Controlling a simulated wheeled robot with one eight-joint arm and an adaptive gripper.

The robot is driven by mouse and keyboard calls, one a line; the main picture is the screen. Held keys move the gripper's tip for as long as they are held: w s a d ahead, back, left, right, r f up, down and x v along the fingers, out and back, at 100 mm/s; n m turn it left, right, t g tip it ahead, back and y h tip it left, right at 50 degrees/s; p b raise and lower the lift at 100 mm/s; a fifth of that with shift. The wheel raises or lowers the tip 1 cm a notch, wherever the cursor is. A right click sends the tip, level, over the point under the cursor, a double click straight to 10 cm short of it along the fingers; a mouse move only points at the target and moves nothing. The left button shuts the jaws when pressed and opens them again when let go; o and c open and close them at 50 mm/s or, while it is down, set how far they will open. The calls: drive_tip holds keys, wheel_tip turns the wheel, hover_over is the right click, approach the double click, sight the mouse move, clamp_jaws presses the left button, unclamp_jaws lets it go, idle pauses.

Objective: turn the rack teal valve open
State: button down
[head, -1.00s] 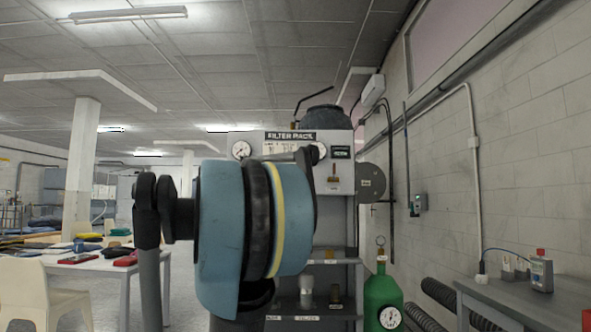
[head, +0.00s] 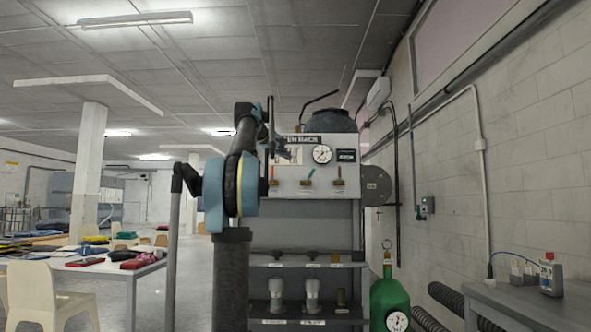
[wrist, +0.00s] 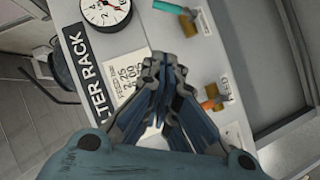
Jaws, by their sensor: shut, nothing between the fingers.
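The filter rack's grey panel (head: 325,192) carries a row of valves. The teal valve (head: 311,173) is the middle one, with its lever pointing up and tilted slightly right from a brass body. In the wrist view the teal lever (wrist: 168,7) is at the top edge, partly cut off. My gripper (head: 286,153) is in front of the panel's upper left, left of and a little above the teal valve. In the wrist view my gripper's fingers (wrist: 164,66) are together and empty, apart from the teal lever.
A red-orange valve (head: 273,183) sits to the left of the teal one and an orange valve (head: 339,175) to the right. A round gauge (head: 322,153) is above them. A green cylinder (head: 389,297) stands right of the rack, and a grey bench (head: 520,305) is farther right.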

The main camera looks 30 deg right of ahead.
sight(310, 177)
drive_tip(key=s+f+x, duration=0.1)
drive_tip(key=s+x, duration=0.1)
drive_tip(key=x, duration=1)
drive_tip(key=shift+d+f, duration=0.25)
drive_tip(key=shift+d, duration=0.4)
drive_tip(key=shift+a, duration=0.1)
